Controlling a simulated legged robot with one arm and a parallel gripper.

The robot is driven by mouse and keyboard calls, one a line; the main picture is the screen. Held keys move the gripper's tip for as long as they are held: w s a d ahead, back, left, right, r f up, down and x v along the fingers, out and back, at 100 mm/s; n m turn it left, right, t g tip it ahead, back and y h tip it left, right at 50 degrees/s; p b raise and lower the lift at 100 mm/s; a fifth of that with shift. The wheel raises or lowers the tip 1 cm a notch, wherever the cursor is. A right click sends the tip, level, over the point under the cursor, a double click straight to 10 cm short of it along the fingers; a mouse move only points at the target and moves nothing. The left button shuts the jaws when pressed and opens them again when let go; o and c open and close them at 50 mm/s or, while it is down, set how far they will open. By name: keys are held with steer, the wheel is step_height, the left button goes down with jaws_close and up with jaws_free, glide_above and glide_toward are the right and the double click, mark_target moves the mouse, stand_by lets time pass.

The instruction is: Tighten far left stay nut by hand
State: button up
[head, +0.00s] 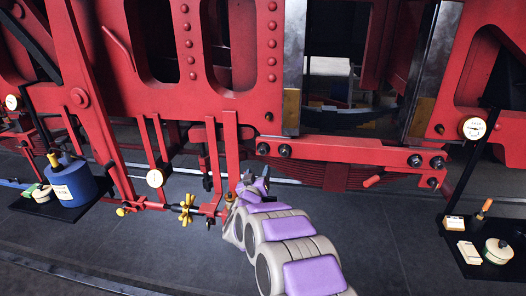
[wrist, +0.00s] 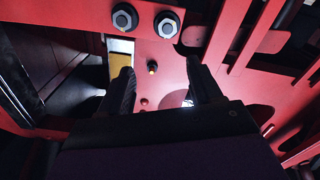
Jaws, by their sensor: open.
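In the head view a red horizontal stay bar (head: 340,150) carries two dark hex nuts at its left end. The far left stay nut (head: 262,148) is the outer one, and the inner nut (head: 284,150) sits close beside it. In the wrist view, which appears upside down, the far left nut (wrist: 167,24) is right of the inner nut (wrist: 124,17), both near the top edge. My gripper (head: 256,180) is just below the far left nut in the head view. In the wrist view its two dark fingers (wrist: 160,78) are apart with nothing between them.
A brass block (head: 291,112) sits above the inner nut. Red hangers and a rod with a brass wing nut (head: 186,209) are left of my gripper. Dark floor lies open below.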

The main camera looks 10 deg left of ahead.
glide_toward(261, 150)
steer(key=w, duration=0.5)
steer(key=shift+w+a+f, duration=0.2)
steer(key=shift+w+a, duration=0.2)
steer(key=shift+w, duration=0.35)
steer(key=shift+w+d+r+p, duration=0.2)
steer(key=shift+w+d+p, duration=0.45)
steer(key=shift+w+d, duration=0.45)
steer(key=shift+w+a+f, duration=0.1)
steer(key=shift+a, duration=0.4)
steer(key=shift+w+a+f, duration=0.1)
steer(key=shift+a, duration=0.45)
steer(key=shift+d+r, duration=0.1)
steer(key=shift+d, duration=0.6)
steer(key=c, duration=0.6)
steer(key=shift+a, duration=0.35)
steer(key=c, duration=0.4)
steer(key=shift+c, duration=0.2)
